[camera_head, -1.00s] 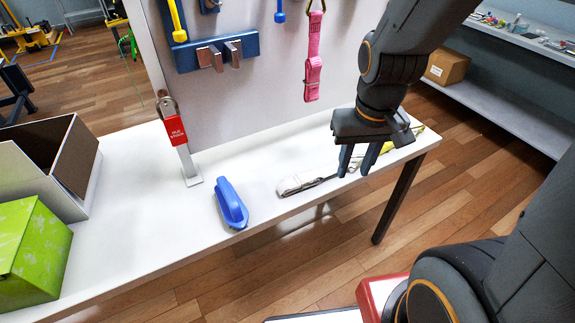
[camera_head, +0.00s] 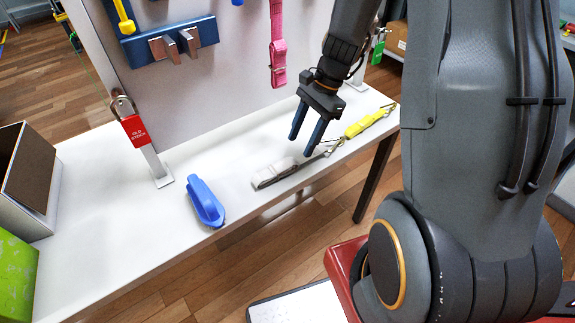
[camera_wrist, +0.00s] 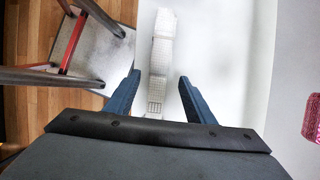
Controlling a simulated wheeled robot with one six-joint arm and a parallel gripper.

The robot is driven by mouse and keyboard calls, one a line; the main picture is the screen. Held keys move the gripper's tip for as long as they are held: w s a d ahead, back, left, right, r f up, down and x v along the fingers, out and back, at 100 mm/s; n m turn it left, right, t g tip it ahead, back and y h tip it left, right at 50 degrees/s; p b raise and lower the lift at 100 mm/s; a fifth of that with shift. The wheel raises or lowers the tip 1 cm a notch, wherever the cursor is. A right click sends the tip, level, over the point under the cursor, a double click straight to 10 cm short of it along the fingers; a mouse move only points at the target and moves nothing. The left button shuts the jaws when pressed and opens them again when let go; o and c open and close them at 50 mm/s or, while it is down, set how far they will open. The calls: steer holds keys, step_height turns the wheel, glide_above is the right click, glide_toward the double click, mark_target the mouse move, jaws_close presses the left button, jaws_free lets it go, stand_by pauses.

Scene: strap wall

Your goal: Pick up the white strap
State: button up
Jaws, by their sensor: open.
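The white strap (camera_head: 275,173) lies folded on the white table, near its front edge, with a dark hook end toward the right. My gripper (camera_head: 306,145) is open and empty, pointing down above the table, just right of and above the strap's folded part. In the wrist view the strap (camera_wrist: 160,66) runs lengthwise between and ahead of the fingers of my gripper (camera_wrist: 159,92). The strap's near end is hidden behind the gripper body. Neither finger visibly touches the strap.
A yellow strap (camera_head: 366,122) lies right of the white one. A blue handled object (camera_head: 205,201) lies to the left. A pink strap (camera_head: 277,50) hangs on the panel behind. The table (camera_head: 110,235) is clear at front left.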

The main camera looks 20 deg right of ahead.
mark_target(293, 161)
steer(key=shift+p+x, duration=1.05)
steer(key=shift+x, duration=2.3)
jaws_close()
steer(key=shift+r, duration=0.1)
